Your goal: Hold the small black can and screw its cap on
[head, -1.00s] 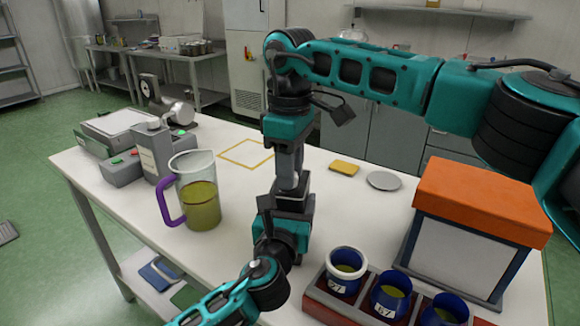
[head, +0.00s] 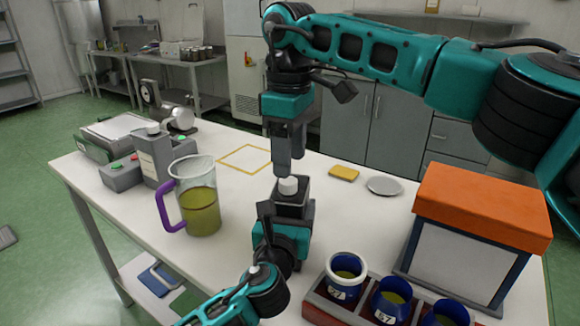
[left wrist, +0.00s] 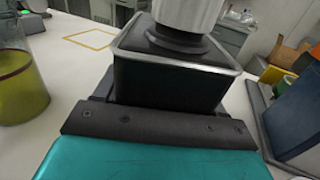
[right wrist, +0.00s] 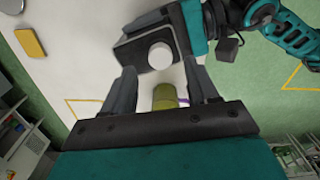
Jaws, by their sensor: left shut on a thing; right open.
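The small black can (head: 293,208) is upright above the table, in my left gripper (head: 284,222), which is shut on it. The can's dark body fills the middle of the left wrist view (left wrist: 165,82). The pale cap (head: 288,185) sits on its neck, with a dark collar under it; I cannot tell how tight it is. My right gripper (head: 288,164) is open and empty just above the cap, pointing down. In the right wrist view the cap (right wrist: 160,55) shows between and beyond its spread fingers.
A jug of green oil with a purple handle (head: 164,212) stands left of the can. Blue cups in a red rack (head: 325,305) and an orange-lidded box (head: 485,205) stand right. A yellow sponge (head: 343,173), grey disc (head: 384,186) and yellow outline (head: 245,146) lie behind.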

